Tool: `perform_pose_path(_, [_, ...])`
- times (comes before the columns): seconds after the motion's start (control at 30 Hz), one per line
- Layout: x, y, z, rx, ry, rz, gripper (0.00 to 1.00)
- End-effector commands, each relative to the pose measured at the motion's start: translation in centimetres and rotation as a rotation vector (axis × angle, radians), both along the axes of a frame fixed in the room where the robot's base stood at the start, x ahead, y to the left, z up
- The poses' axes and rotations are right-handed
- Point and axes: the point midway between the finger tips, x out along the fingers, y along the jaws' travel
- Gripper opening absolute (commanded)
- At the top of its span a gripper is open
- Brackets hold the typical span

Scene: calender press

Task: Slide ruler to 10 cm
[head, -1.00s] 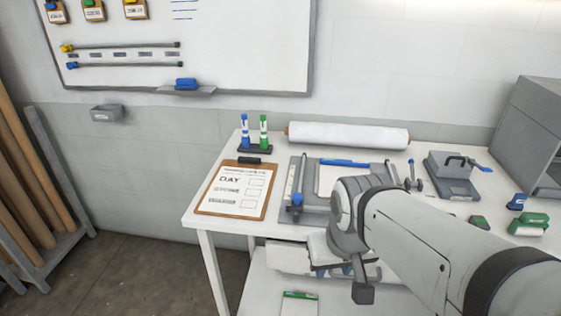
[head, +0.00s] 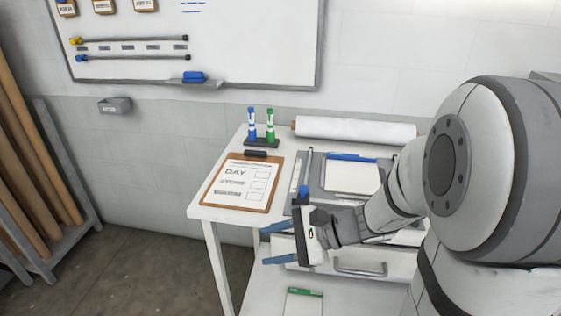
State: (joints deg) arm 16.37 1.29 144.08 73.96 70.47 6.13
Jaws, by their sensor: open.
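A grey paper trimmer (head: 316,178) lies on the white table, with paper on it. A narrow white strip (head: 296,176), which looks like a ruler, runs along its left side; I cannot read any marks. A blue bar (head: 352,157) lies across its back edge. The trimmer's dark lever ends in a blue knob (head: 303,192). My gripper (head: 272,244) is open and empty, its two blue fingers pointing left at the table's front edge, in front of the trimmer. My arm hides the trimmer's front right part.
A clipboard (head: 243,188) lies left of the trimmer. A drawer handle (head: 360,270) is below the table top. A whiteboard (head: 230,45) hangs on the wall. The floor left of the table is clear.

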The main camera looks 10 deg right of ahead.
Motion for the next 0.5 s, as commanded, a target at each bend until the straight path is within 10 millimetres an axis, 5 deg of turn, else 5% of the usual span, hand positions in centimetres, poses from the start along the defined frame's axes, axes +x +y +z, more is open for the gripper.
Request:
perform_pose_path(0.23, [9.2,-6.3,-1.4,0.449,0.141,-0.547,0.47])
perform_pose_path(0.5, [13.1,-13.3,-3.3,0.67,0.156,-0.885,0.47])
